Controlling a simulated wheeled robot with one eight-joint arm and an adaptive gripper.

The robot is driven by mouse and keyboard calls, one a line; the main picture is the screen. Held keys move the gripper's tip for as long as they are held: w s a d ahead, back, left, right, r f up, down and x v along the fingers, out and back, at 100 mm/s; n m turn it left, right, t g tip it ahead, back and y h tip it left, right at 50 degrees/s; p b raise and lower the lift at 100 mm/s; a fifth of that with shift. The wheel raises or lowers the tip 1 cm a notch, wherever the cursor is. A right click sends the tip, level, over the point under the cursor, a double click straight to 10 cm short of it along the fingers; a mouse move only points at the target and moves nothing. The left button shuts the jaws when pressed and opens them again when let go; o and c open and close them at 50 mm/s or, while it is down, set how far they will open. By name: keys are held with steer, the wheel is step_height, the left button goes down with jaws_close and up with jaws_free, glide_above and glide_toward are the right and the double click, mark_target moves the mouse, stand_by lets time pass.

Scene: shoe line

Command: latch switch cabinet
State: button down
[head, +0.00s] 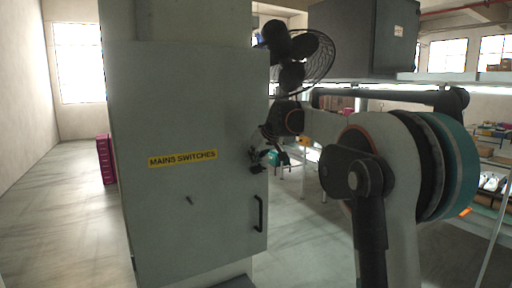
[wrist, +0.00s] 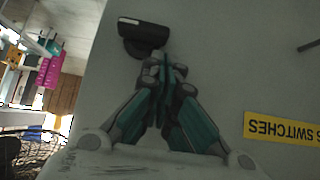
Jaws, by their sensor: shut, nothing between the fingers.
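The grey switch cabinet (head: 160,105) stands at the left centre of the head view, with a yellow MAINS SWITCHES label (head: 183,158) on its door. The door looks closed. A black bar handle (head: 258,214) sits low at the door's right edge. A black latch fitting (wrist: 143,32) shows in the wrist view just beyond my fingertips; in the head view the dark fingers partly cover that spot. My gripper (wrist: 168,65) is shut and empty, close to the door face by its right edge. I cannot tell whether the tips touch the latch.
A black fan (head: 292,55) stands behind the cabinet's right side. A magenta crate stack (head: 105,160) is on the floor at left. Shelves with shoes (head: 490,183) stand far right. The left floor is clear.

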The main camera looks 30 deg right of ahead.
steer(key=shift+f, duration=0.6)
